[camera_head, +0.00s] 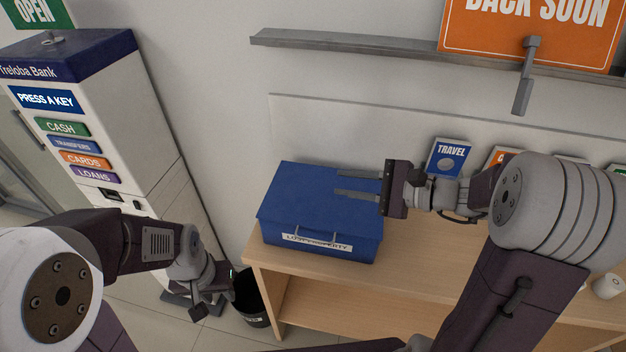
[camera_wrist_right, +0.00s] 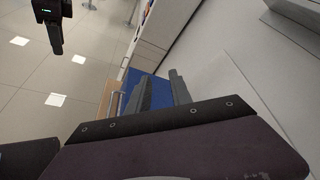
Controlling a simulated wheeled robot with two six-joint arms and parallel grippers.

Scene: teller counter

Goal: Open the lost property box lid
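The blue lost property box (camera_head: 320,215) stands on the wooden counter with its lid closed. A white label and a metal handle (camera_head: 315,236) are on its front. My right gripper (camera_head: 338,184) reaches in from the right over the lid, its two fingers parted with nothing between them. I cannot tell whether the fingers touch the lid. In the right wrist view the fingers (camera_wrist_right: 162,90) show in front of the blue box (camera_wrist_right: 148,84). My left gripper (camera_head: 190,302) hangs low at the left, away from the box, and its finger gap is not clear.
The wooden counter (camera_head: 430,270) runs right, with a travel leaflet stand (camera_head: 448,158) at the back. A bank machine (camera_head: 120,130) stands left. A black bin (camera_head: 250,298) is on the floor. A grey shelf (camera_head: 380,52) is on the wall above.

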